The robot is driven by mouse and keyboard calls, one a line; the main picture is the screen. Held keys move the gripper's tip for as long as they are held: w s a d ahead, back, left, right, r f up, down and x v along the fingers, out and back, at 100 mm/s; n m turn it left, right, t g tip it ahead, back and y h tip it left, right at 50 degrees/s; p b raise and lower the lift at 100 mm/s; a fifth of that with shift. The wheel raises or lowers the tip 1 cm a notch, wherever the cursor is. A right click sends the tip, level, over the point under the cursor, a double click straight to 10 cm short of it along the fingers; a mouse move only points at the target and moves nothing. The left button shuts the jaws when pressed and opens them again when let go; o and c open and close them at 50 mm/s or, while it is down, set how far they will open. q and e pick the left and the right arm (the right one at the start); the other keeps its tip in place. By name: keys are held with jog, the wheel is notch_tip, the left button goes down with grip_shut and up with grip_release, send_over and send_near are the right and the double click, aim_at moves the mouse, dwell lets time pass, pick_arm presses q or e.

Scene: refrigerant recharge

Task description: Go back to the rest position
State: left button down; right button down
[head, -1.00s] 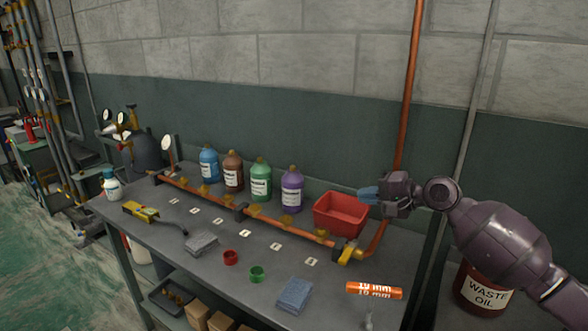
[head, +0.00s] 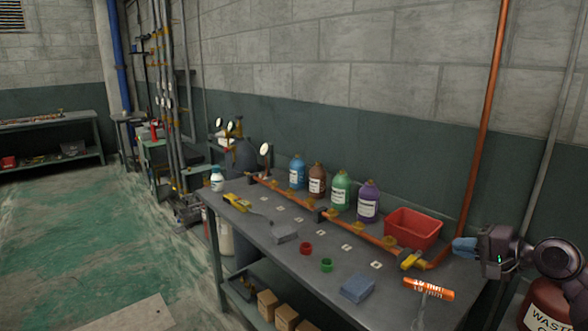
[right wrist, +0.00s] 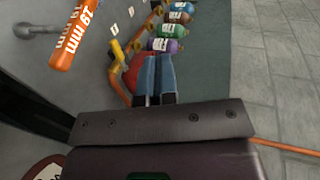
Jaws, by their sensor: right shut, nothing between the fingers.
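My right gripper (head: 466,246) is at the right of the head view, beside the right end of the workbench and just right of the red bin (head: 412,229). Its blue fingers are shut together with nothing between them. In the right wrist view the fingers (right wrist: 156,75) sit side by side, partly covering the red bin (right wrist: 131,72). The copper pipe with yellow valve (head: 411,261) runs along the workbench (head: 262,233). My left gripper is not in view.
Blue, brown, green and purple bottles (head: 368,203) stand behind the pipe. An orange 19 mm tube (head: 429,289), a blue sponge (head: 357,289), a grey pad (head: 284,234) and red and green rings (head: 326,265) lie in front. A waste oil drum (head: 548,308) is at bottom right. The left floor is open.

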jog(key=s+a+f+n+g+h, duration=0.2)
jog(key=s+a+f+n, duration=0.25)
jog(key=s+f, duration=0.55)
jog(key=s+a+f+n+g+h, duration=0.25)
jog(key=s+a+f, duration=0.25)
jog(key=s+f, duration=0.5)
jog(key=s+d+f+n+g+h, duration=0.1)
jog(key=s+h, duration=0.2)
jog(key=s, duration=0.5)
jog(key=s+d+f+n+g+h, duration=0.1)
jog(key=s+n+g+h, duration=0.15)
jog(key=s, duration=0.55)
jog(key=w+f+t, duration=0.7)
jog(key=f+t, duration=0.1)
jog(key=f, duration=0.2)
jog(key=shift+w+a+t+y, duration=0.3)
jog(key=shift+y, duration=0.1)
